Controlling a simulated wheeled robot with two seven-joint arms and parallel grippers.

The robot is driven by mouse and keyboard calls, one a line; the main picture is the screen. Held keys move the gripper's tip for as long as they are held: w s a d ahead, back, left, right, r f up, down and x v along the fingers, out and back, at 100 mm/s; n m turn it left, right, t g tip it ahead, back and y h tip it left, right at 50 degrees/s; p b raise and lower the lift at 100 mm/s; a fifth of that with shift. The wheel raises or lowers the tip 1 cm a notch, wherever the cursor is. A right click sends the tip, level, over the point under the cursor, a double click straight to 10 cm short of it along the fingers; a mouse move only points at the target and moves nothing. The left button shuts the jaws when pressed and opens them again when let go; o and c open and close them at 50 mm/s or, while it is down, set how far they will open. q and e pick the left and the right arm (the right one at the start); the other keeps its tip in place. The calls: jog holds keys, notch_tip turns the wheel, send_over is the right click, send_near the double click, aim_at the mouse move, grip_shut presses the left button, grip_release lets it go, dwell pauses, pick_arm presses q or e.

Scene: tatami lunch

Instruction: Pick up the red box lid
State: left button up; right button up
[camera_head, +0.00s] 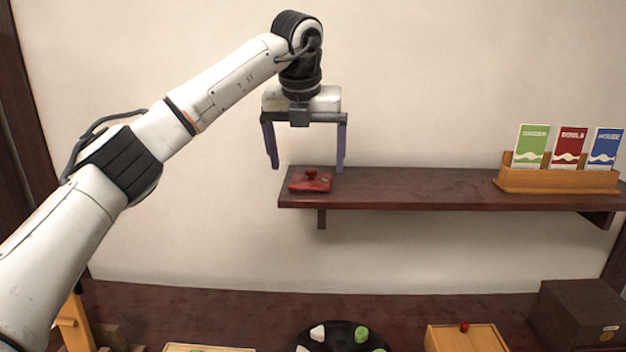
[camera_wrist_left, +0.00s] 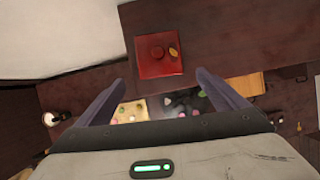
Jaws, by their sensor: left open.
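The red box lid (camera_head: 311,184) lies on the left end of the wall shelf (camera_head: 420,186). It is a flat square with a small round red knob on top. In the left wrist view the lid (camera_wrist_left: 159,58) lies flat beyond the fingers, with a small gold mark beside the knob. My left gripper (camera_head: 306,168) is open and empty above the shelf's left end, its fingers pointing down. In the head view the fingers stand apart above the lid and do not visibly touch it. My right gripper is in neither view.
A wooden rack (camera_head: 558,180) with green, red and blue cards stands on the shelf's right part. Below are a black round tray (camera_head: 302,338) with small pieces, a wooden box (camera_head: 466,338) with a red knob, and a dark box (camera_head: 574,315). The shelf's middle is clear.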

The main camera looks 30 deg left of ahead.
aim_at(310, 183)
pick_arm(q)
jog(key=x, duration=0.1)
jog(key=p+x, duration=0.1)
jog(key=x, duration=0.3)
jog(key=shift+w+a, duration=0.1)
jog(key=shift+w, duration=0.2)
jog(key=shift+w+f, duration=0.1)
jog(key=shift+f, duration=0.05)
jog(key=c, duration=1.2)
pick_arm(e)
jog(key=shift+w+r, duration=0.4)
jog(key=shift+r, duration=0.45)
